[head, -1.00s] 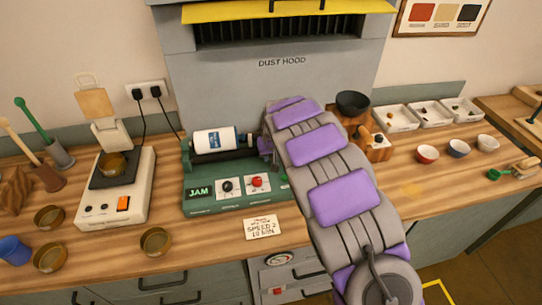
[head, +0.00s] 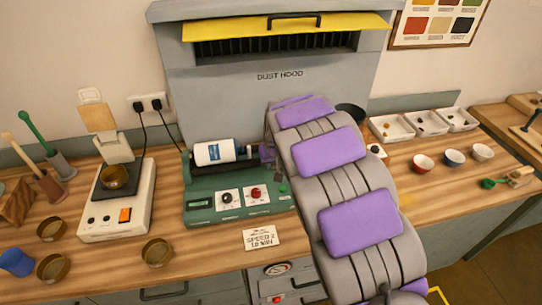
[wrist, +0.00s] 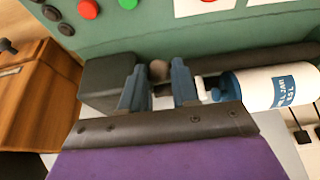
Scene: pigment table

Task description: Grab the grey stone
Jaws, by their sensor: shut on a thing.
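The small grey stone (wrist: 158,70) shows between the two blue fingertips of my gripper (wrist: 159,82) in the wrist view. The fingers are shut on it, beside the dark roller of the green roller machine (wrist: 130,35). The white jar with a blue label (wrist: 268,86) lies on its side on the machine, to the right of the fingers. In the head view the machine (head: 240,203) and the jar (head: 214,153) show left of my arm. My gripper (head: 268,153) is mostly hidden by my arm there, and the stone cannot be seen.
The dust hood (head: 270,110) stands close behind. A scale (head: 118,205) with a brass pan is at left. A dark bowl (head: 350,112) is partly hidden behind my arm. White trays (head: 420,122) and small bowls (head: 454,157) stand at right. Bare counter lies near the sign card (head: 261,237).

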